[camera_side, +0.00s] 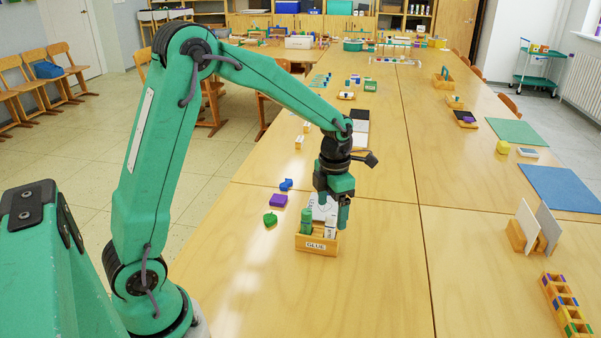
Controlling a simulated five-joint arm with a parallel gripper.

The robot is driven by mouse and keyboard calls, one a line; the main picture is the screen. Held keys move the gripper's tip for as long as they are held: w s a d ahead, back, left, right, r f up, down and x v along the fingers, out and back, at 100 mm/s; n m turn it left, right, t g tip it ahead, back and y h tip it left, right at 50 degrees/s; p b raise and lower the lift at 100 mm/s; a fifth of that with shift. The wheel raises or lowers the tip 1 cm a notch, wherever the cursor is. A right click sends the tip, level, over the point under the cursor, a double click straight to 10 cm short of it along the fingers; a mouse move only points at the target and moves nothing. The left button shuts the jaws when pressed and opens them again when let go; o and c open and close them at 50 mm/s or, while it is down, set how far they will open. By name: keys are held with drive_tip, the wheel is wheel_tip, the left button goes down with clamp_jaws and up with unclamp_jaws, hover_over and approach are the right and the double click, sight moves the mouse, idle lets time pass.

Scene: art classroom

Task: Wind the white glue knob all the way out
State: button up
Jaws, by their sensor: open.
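A small wooden box labelled GLUE (303,244) stands on the table below my gripper. It holds a green glue stick (306,220) at the left and a white upright piece (330,226) at the right. My gripper (332,208) points down over the right part of the box, its fingers apart around or just above the white piece. I cannot tell whether they touch it. A white knob cannot be told apart at this size; the fingers partly cover that area.
Left of the box lie a green piece (270,219), a purple block (278,201) and a blue piece (286,184). At the right stand a wooden holder with upright panels (516,236) and a tray of coloured blocks (565,305). The table right of the box is clear.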

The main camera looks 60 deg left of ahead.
drive_tip(key=shift+f, duration=0.5)
idle(0.3)
drive_tip(key=c, duration=1.5)
drive_tip(key=m, duration=0.5)
drive_tip(key=shift+m, duration=0.4)
drive_tip(key=m, duration=0.5)
drive_tip(key=shift+m, duration=0.3)
